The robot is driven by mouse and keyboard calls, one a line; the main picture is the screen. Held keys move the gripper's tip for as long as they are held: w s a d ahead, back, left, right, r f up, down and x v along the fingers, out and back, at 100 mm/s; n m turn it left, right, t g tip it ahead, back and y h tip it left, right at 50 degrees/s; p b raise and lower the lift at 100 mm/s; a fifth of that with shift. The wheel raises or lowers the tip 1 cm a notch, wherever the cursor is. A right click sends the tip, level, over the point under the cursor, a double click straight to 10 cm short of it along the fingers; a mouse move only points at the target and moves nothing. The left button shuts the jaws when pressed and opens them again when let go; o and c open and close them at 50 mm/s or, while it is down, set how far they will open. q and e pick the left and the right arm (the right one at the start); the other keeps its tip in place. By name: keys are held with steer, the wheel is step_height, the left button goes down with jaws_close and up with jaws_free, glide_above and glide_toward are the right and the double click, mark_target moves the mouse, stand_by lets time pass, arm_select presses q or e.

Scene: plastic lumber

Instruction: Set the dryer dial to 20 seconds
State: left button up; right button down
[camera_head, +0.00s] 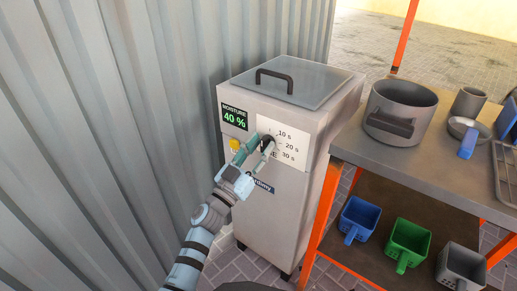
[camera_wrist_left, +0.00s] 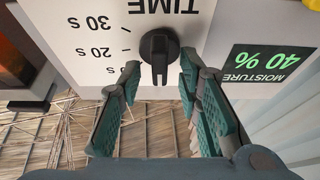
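The dryer (camera_head: 265,205) is a grey upright cabinet with a lid on top. Its black dial (camera_head: 267,144) sits on a white panel (camera_head: 291,163) marked 10 s, 20 s and 30 s. My left gripper (camera_head: 256,145) is at the panel, its fingers open around the dial. In the left wrist view, upside down, the dial (camera_wrist_left: 159,48) lies between the two spread green fingers (camera_wrist_left: 159,77), with visible gaps on both sides. Its grip bar stands about vertical there, not turned toward the 20 s mark. My right gripper is not in view.
A moisture display (camera_head: 234,117) reads 40 %, with a yellow button (camera_head: 234,145) below it. A corrugated metal wall (camera_head: 110,120) stands close on the left. A workbench (camera_head: 425,175) on the right holds a grey pot (camera_head: 400,112); coloured bins (camera_head: 407,243) sit on its lower shelf.

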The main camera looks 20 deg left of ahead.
arm_select(q)
jaws_close()
